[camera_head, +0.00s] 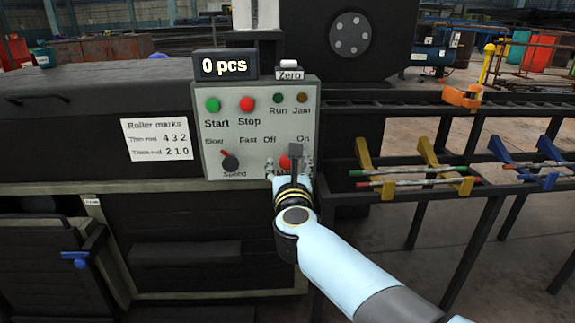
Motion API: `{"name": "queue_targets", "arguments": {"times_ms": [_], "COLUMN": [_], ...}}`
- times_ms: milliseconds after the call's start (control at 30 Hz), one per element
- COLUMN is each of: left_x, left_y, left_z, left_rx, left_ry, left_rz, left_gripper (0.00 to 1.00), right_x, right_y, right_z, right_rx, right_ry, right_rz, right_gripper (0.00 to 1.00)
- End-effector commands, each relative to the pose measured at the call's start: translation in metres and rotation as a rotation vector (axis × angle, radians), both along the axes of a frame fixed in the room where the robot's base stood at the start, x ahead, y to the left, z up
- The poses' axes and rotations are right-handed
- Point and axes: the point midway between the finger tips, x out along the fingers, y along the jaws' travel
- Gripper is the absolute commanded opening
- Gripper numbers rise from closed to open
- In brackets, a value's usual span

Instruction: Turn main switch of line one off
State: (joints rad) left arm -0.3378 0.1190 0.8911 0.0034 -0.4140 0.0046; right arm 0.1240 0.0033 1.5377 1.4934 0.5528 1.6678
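The main switch (285,162) is a red round piece at the lower right of the grey control panel (215,107), below the labels Off and On. My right gripper (290,167) is right in front of it and hides most of it and the label below. A dark grey upright piece stands by the red part, under On; I cannot tell if it is the switch handle or a finger. Whether the fingers are closed on the switch is not clear. My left gripper is out of view.
The panel also has a green Start button (213,105), a red Stop button (247,104) and a Speed knob (230,161). A counter (223,65) above reads 0 pcs. A rack (420,184) with several rods stands to the right.

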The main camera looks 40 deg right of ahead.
Motion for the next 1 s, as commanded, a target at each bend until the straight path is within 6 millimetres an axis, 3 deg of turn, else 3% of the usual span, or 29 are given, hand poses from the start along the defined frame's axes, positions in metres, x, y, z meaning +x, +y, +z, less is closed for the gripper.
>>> {"name": "queue_targets", "arguments": {"times_ms": [400,833,1000], "left_x": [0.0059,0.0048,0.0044], "left_y": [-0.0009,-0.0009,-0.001], "left_z": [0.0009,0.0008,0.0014], "left_rx": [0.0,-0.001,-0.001], "left_ry": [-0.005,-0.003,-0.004], "left_rz": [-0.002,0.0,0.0], "left_gripper": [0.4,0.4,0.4], "right_x": [0.0093,0.0091,0.0091], "right_y": [-0.0058,-0.0057,-0.0057], "right_z": [-0.0001,-0.0002,0.0001], "right_rx": [-0.002,-0.002,-0.009], "right_ry": [0.001,0.001,0.005], "right_rz": [0.0,0.0,0.0], "right_gripper": [0.58,0.01,0.0]}}
